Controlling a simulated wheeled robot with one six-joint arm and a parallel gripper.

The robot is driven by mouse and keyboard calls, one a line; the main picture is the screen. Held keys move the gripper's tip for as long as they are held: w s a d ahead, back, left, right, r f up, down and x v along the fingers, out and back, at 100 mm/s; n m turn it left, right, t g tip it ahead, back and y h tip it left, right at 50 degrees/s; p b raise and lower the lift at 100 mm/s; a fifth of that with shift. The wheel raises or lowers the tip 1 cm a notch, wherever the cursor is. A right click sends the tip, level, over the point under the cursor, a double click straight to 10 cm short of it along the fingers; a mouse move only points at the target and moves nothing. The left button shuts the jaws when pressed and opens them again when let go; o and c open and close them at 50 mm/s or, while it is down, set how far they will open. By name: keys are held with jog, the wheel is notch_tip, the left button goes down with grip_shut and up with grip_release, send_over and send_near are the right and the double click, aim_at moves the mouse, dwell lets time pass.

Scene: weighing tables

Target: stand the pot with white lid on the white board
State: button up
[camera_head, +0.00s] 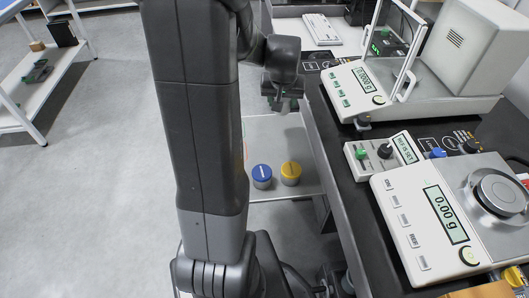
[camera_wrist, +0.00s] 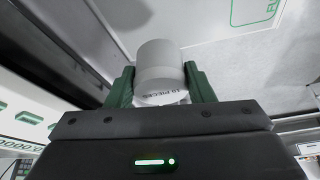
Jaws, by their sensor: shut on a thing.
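My gripper (camera_head: 284,104) is shut on a small, pale, round pot (camera_wrist: 160,66), which shows between the green fingers in the wrist view. Dark lettering runs around the pot's near end. The lid cannot be told clearly from the body. In the head view the gripper is beside the left edge of the dark weighing table, and the pot cannot be made out there. A pale flat surface (camera_head: 262,128) lies below the gripper. I cannot tell whether this is the white board.
A blue-lidded pot (camera_head: 262,177) and a yellow-lidded pot (camera_head: 291,174) stand on the pale surface. A glass-shielded balance (camera_head: 345,90), a small control box (camera_head: 378,155) and a flat balance (camera_head: 408,222) crowd the dark table (camera_head: 345,190). A white shelf unit (camera_head: 30,85) stands at left.

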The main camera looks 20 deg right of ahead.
notch_tip(320, 180, down, 10)
jog(key=shift+r+b, duration=0.15)
jog(key=shift+b, duration=0.6)
jog(key=o, duration=1)
jog(key=shift+c, duration=0.2)
jog(key=shift+r, duration=0.15)
jog(key=p+v, duration=0.2)
jog(key=v, duration=0.9)
jog(key=shift+s+r, duration=0.2)
jog(key=shift+r, duration=0.15)
